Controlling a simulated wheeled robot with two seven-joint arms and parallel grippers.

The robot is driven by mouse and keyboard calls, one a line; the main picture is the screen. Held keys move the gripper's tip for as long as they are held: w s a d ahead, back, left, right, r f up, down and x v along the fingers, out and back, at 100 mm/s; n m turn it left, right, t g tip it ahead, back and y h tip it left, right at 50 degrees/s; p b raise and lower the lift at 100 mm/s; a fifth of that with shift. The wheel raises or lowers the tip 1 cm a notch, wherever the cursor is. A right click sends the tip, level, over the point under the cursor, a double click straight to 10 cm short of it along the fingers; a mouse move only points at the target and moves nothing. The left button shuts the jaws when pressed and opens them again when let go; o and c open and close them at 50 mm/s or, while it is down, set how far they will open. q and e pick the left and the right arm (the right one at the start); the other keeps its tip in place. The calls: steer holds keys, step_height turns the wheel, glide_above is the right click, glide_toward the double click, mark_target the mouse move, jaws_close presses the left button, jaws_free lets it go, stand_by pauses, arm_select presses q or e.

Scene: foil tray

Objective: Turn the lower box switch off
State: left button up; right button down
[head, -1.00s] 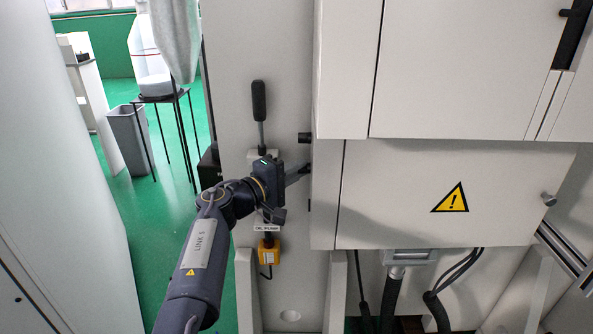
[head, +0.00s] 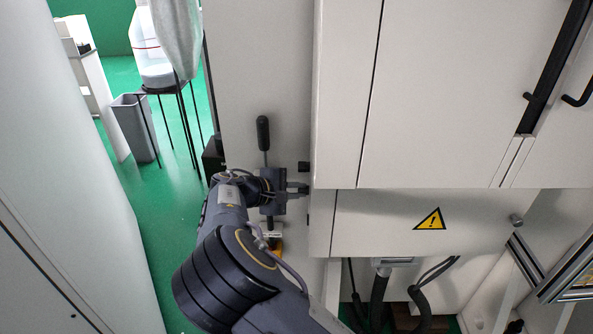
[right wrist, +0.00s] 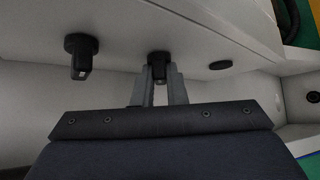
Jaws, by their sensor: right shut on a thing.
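My right gripper (head: 303,188) reaches the left side of the lower white box. In the right wrist view its two fingers (right wrist: 161,92) stand on either side of a black switch knob (right wrist: 158,62) and are shut on it. The lower box (head: 375,222) carries a yellow warning triangle. My left gripper is not in view.
A black-handled lever (head: 263,135) stands on the panel left of the gripper. A yellow pump part (head: 277,250) is partly hidden below my arm. A dark oval button (right wrist: 220,65) is right of the held knob. Cables (head: 379,297) hang under the box.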

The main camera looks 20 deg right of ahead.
steer(key=shift+w+d+r+n+g+y+p, duration=0.1)
steer(key=shift+n+g+y+p, duration=0.45)
steer(key=shift+g+p, duration=1)
steer(key=shift+w+r+n+g+y+p, duration=0.15)
steer(key=shift+n+g+y+p, duration=0.5)
steer(key=shift+p, duration=1.75)
steer(key=shift+w+d+n+g+y+p, duration=0.15)
steer(key=shift+n+g+p, duration=0.7)
steer(key=shift+p, duration=1.15)
steer(key=shift+s+f, duration=0.1)
steer(key=c, duration=1.5)
jaws_free()
steer(key=shift+o, duration=0.2)
steer(key=shift+a, duration=0.1)
